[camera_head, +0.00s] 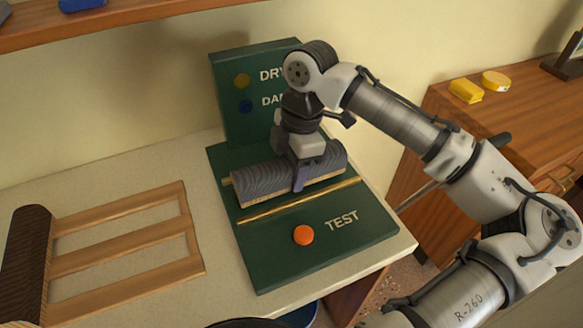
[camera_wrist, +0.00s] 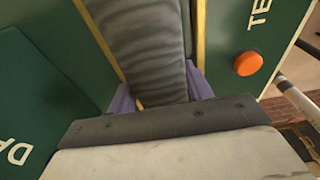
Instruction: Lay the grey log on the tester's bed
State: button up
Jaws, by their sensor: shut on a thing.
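The grey log (camera_head: 250,180) lies along the green tester's bed (camera_head: 270,262), between or over its two brass strips. Its grain is wavy and its underside edge looks pale. My gripper (camera_head: 300,178) is above the log, toward its right half, with its fingers down around it and shut on it. In the wrist view the log (camera_wrist: 145,45) runs up between the purple fingers of my gripper (camera_wrist: 160,95). A brass strip shows on each side of it. I cannot tell whether its full weight rests on the bed.
The tester's upright panel (camera_head: 232,115) stands behind, with a yellow and a blue lamp. An orange button (camera_head: 303,235) marked TEST is at the front of the bed. A wooden rack (camera_head: 125,240) with a dark log (camera_head: 25,262) is on the left. Yellow blocks (camera_head: 466,91) sit on the right cabinet.

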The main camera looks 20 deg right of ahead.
jog(key=shift+f, duration=0.35)
jog(key=shift+f, duration=0.15)
jog(key=o, duration=1)
jog(key=shift+c, duration=0.2)
jog(key=shift+r, duration=0.2)
jog(key=r, duration=0.4)
jog(key=d+r, duration=0.1)
jog(key=r, duration=0.6)
jog(key=shift+d+r+b, duration=0.35)
jog(key=shift+d+r, duration=0.05)
